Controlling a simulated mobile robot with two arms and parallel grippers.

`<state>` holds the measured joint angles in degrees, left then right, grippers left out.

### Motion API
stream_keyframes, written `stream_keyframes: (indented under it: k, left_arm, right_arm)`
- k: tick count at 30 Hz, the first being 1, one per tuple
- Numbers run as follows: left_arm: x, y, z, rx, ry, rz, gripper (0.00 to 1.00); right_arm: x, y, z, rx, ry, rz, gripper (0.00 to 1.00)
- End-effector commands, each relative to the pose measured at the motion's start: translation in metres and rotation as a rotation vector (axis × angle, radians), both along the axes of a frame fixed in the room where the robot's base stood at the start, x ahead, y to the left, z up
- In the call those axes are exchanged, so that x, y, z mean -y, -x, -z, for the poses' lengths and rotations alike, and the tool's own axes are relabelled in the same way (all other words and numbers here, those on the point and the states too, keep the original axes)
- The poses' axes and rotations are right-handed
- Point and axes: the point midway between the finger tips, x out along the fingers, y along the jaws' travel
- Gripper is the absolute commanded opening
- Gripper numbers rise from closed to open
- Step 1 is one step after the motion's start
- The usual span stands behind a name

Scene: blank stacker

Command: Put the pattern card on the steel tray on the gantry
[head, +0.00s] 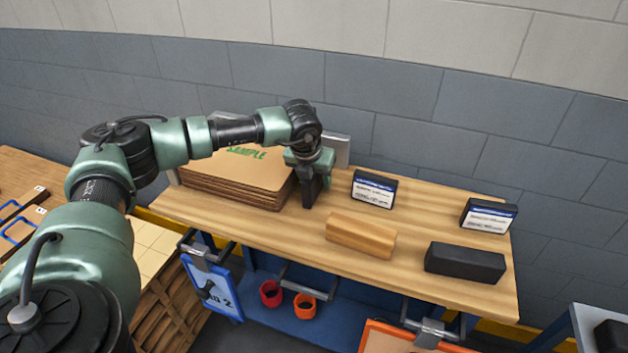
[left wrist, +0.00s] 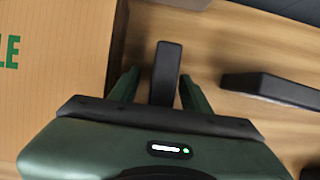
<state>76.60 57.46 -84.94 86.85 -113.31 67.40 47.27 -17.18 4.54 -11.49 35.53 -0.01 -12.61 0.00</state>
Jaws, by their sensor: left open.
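No thing is clearly marked as the pattern card; the closest are a blue-edged card (head: 225,287) with a "2", clipped below the bench's front left edge, and an orange-edged card (head: 376,338) at the bottom, partly cut off. I cannot make out a steel tray or a gantry with certainty. My left gripper (head: 311,186) is over the bench, just right of the cardboard stack, pointing down. In the left wrist view its open fingers (left wrist: 160,92) stand either side of a black block (left wrist: 166,62); contact cannot be told. My right gripper is not in view.
The cardboard stack (head: 232,194) reads "SAMPLE". Two labelled black boxes (head: 373,189) (head: 488,215), a wooden block (head: 360,236) and a black brick (head: 465,263) stand on the wooden bench (head: 280,236). A grey wall is behind.

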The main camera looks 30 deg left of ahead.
Motion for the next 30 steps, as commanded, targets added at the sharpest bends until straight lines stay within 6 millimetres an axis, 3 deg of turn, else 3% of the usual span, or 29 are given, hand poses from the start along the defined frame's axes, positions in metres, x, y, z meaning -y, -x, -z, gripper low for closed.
stream_keyframes:
  k: [30]
  left_arm:
    - [0.0003,0.0001,0.0051,0.000,0.001,0.001,0.47]
  right_arm:
    - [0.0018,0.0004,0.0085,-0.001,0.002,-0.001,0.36]
